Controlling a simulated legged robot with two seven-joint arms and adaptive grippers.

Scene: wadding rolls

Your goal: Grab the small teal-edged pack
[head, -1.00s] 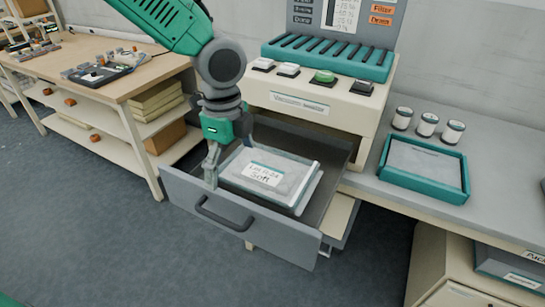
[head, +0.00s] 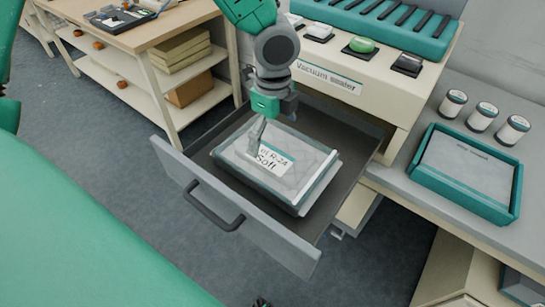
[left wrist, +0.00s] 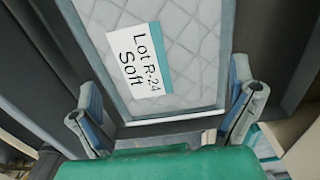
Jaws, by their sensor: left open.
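The pale quilted pack (head: 302,170) with teal edges lies flat in the open drawer. Its white label reads "Lot R-24 Soft". At least one more pale layer shows under it. My left gripper (head: 258,140) is open and points down over the pack's label side, hiding part of the label. In the left wrist view the pack (left wrist: 190,85) runs up between the two spread fingers of my left gripper (left wrist: 163,115), which sit near its near edge. Whether a finger touches the pack I cannot tell. My right gripper does not show.
The grey drawer (head: 235,222) sticks out under the vacuum sealer (head: 335,80). A teal tray (head: 465,185) and three labelled jars (head: 482,116) stand on the right bench. A wooden table (head: 165,20) with shelves stands at the left.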

